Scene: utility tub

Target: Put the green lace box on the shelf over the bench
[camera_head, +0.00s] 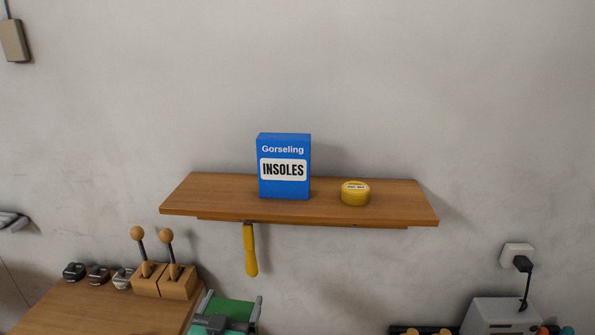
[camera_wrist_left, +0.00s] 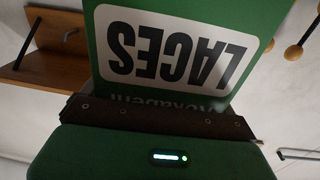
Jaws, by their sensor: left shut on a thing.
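The green lace box (camera_head: 235,308) is at the bottom of the head view, below the shelf and partly cut off by the frame edge. My left gripper (camera_head: 232,301) is shut on it, with a finger on each side. In the left wrist view the green lace box (camera_wrist_left: 108,75) fills the upper middle, its white LACES label upside down. The shelf (camera_head: 395,205) is a wooden board on the wall, above and behind the box; part of it also shows in the left wrist view (camera_wrist_left: 60,45). My right gripper is not in view.
On the shelf stand a blue insoles box (camera_head: 284,191) and, to its right, a yellow tin (camera_head: 355,197). The board is bare at both ends. A yellow-handled tool (camera_head: 250,250) hangs below it. Wooden blocks with ball-topped posts (camera_head: 163,280) stand on the bench (camera_head: 95,311).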

